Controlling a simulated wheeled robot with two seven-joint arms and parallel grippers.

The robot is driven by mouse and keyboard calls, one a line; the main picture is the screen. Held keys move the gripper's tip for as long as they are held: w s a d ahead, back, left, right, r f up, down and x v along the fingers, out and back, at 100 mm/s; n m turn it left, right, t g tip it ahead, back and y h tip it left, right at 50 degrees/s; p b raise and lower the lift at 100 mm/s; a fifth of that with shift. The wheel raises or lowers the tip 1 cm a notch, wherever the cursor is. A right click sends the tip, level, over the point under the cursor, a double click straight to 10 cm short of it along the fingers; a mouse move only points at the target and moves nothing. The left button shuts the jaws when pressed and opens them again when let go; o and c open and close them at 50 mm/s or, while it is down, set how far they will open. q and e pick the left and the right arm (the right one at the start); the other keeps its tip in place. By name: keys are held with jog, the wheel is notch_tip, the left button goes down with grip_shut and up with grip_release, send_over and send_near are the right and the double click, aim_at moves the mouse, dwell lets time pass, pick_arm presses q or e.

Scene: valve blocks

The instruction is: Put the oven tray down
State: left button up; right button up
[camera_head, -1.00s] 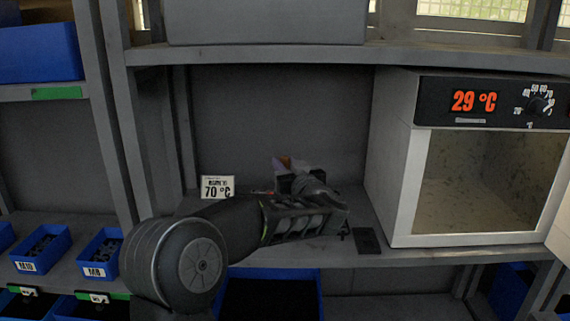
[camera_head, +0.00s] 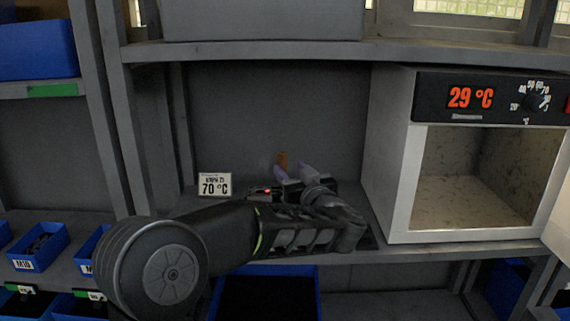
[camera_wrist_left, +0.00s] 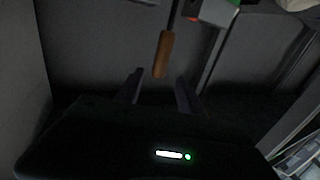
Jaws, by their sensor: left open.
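My left gripper (camera_head: 293,172) is over the shelf in front of the back panel, with its two purplish fingers apart and pointing to the back. A brown handle (camera_head: 283,160) shows just beyond the fingers. In the left wrist view the handle (camera_wrist_left: 163,55) on a thin dark rod lies ahead of the open fingers (camera_wrist_left: 158,90), roughly between their lines, with nothing seen clamped. I cannot tell whether this handle belongs to the oven tray. No tray surface is clearly visible; my arm hides part of the shelf. My right gripper is not in view.
The oven (camera_head: 403,170) stands right on the shelf, its display at 29 °C and its chamber visible. A 70 °C sign (camera_head: 214,186) stands left of my gripper. A small box with a red light (camera_head: 258,191) is beside the gripper. Blue bins (camera_head: 40,247) sit at lower left.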

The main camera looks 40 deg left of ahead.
pick_arm(q)
jog(key=v, duration=0.5)
jog(key=shift+d, duration=0.15)
dwell(0.4)
